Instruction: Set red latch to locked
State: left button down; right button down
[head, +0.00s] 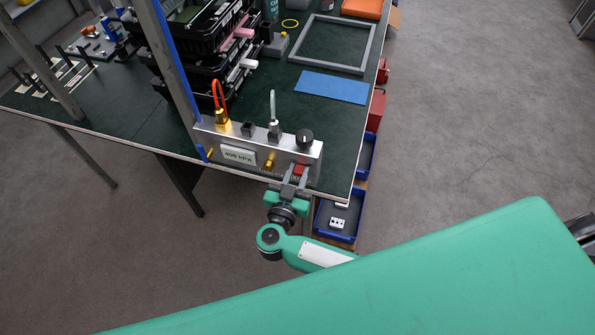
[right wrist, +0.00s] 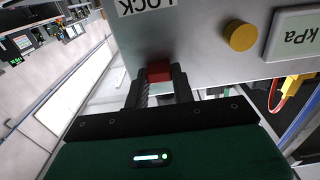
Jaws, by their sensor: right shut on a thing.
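The red latch (head: 300,170) is a small red block on the front face of a silver control box (head: 222,138) at the table's near edge. My right gripper (head: 293,178) is at the latch from the front, its two fingers shut on it. In the right wrist view the red latch (right wrist: 159,70) sits between the fingertips of the gripper (right wrist: 160,84), its lower part partly hidden. An upside-down LOCK label (right wrist: 150,6) shows above it on the metal face. Whether the latch is in its locked position I cannot tell. My left gripper is not in view.
The box has a 400 kPa display (head: 238,155), a brass knob (right wrist: 240,37), a black knob (head: 304,137) and hose fittings. A grey post (head: 172,62) stands left of it. Blue bins (head: 338,221) sit below the table's right edge. Black housings (head: 207,50) stand behind.

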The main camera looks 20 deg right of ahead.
aim_at(297, 181)
notch_tip(297, 181, down, 3)
jog(key=shift+f+p, duration=0.2)
jog(key=shift+p, duration=0.7)
jog(key=c, duration=1.2)
grip_release()
jog(key=shift+o, duration=0.2)
